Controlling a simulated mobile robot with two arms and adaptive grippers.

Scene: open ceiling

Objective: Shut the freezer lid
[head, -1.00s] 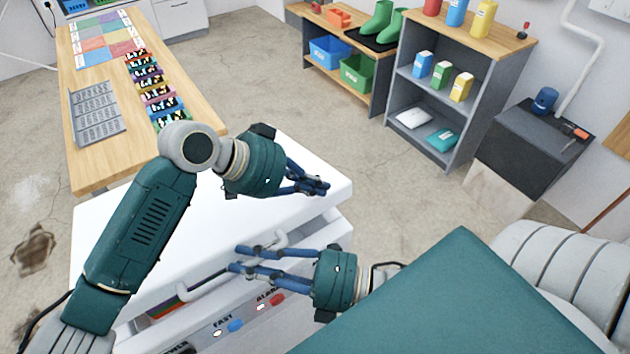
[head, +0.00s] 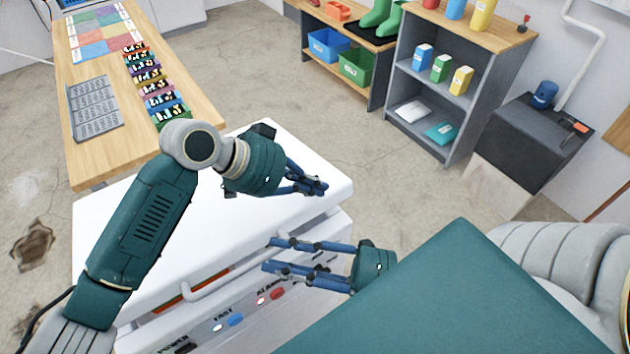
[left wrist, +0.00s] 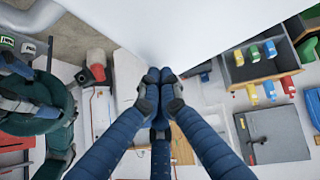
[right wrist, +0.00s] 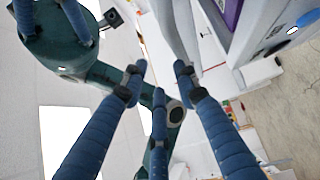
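The white freezer lid (head: 130,225) is slightly raised, with a narrow gap along its front showing coloured contents. A white bar handle (head: 235,272) runs along the front edge. My left gripper (head: 318,188) is over the lid's top near its right end. Its fingers are together and empty; in the left wrist view they (left wrist: 158,78) point at the white surface, but I cannot tell if they touch it. My right gripper (head: 270,254) is in front of the freezer by the handle, fingers apart and empty. Its spread fingers also show in the right wrist view (right wrist: 160,70).
The freezer's front panel has a blue button (head: 236,320) and a red button (head: 277,293). A wooden table (head: 95,165) stands behind the freezer. A grey shelf (head: 440,110) and a dark cabinet (head: 530,145) stand at the right. Floor between them is clear.

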